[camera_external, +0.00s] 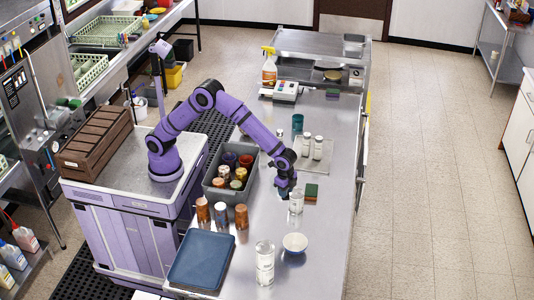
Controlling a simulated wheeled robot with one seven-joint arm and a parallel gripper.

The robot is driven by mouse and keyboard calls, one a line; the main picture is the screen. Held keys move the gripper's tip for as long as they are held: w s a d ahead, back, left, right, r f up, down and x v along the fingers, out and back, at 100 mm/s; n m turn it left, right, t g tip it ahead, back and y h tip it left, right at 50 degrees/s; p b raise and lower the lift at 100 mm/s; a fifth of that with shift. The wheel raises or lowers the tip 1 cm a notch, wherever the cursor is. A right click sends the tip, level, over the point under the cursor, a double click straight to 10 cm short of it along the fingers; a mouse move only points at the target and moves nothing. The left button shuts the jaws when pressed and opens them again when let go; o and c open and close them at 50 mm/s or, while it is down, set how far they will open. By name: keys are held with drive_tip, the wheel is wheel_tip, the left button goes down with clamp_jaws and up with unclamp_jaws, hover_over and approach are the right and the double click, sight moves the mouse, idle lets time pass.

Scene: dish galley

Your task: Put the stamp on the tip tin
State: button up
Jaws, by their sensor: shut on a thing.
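My gripper (286,193) is over the middle of the steel counter, pointing down. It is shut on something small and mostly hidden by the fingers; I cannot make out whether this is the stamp. No stamp shows clearly elsewhere. A low round tin with a yellowish top (332,75) stands at the far end of the counter, well away from my gripper; it may be the tip tin, but I see no label. A clear glass jar (296,203) stands close to the right of my gripper.
A grey tub of jars and cups (207,187) stands left of my gripper. Nearby are a green-topped block (312,192), a white bowl (294,243), a tray with two shakers (326,160) and a teal cup (297,123). A spray bottle (269,70) and card terminal (286,91) stand farther back.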

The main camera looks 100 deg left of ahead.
drive_tip(key=a+n, duration=0.8)
drive_tip(key=a, duration=3.2)
drive_tip(key=s+a+n, duration=0.2)
drive_tip(key=s+a, duration=0.5)
drive_tip(key=a, duration=0.4)
drive_tip(key=s+a+n, duration=0.3)
drive_tip(key=s+a, duration=0.3)
drive_tip(key=a, duration=0.4)
drive_tip(key=s+a+n, duration=0.2)
drive_tip(key=s+a, duration=0.5)
drive_tip(key=a, duration=0.4)
hover_over(298, 117)
wheel_tip(298, 117, down, 7)
drive_tip(key=shift+a+r, duration=0.15)
drive_tip(key=shift+r, duration=0.05)
drive_tip(key=shift+f, duration=1.75)
drive_tip(key=shift+f, duration=0.15)
